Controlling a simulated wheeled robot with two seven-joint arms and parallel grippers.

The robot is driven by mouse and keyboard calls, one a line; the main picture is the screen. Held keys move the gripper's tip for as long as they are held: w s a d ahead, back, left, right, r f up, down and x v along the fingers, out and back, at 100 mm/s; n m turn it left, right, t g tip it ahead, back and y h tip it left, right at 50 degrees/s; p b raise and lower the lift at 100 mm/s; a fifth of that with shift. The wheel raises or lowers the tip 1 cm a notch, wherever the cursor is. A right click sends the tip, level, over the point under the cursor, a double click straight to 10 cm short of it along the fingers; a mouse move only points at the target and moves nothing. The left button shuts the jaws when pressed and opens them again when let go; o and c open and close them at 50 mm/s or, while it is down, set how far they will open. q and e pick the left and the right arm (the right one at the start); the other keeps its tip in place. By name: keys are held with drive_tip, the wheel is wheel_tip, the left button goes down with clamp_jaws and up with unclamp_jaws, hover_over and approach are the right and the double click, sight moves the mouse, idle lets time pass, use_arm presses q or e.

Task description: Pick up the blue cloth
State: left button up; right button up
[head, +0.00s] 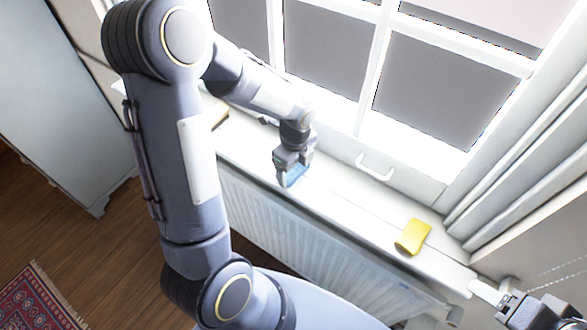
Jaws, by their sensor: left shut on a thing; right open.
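The blue cloth (293,175) is at the window sill in the head view, partly hidden by my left gripper (289,174). My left gripper points down at the sill and is shut on the cloth. I cannot tell whether the cloth still touches the sill. My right gripper (478,290) shows at the lower right edge, open and empty, away from the cloth and only partly in view.
A yellow cloth or sponge (412,237) lies on the white sill (345,205) to the right. A white radiator (300,240) is below the sill. The window (440,95) with a handle (374,167) rises behind. A curtain (530,165) hangs at right.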

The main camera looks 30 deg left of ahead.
use_arm(q)
drive_tip(key=shift+r, duration=0.1)
drive_tip(key=shift+r, duration=0.25)
wheel_tip(320, 180, up, 2)
drive_tip(key=shift+w+r, duration=0.1)
drive_tip(key=s+d+r+b, duration=0.2)
drive_tip(key=s+d+r, duration=0.5)
drive_tip(key=s+r, duration=0.3)
drive_tip(key=shift+s, duration=1.15)
drive_tip(key=shift+r, duration=0.1)
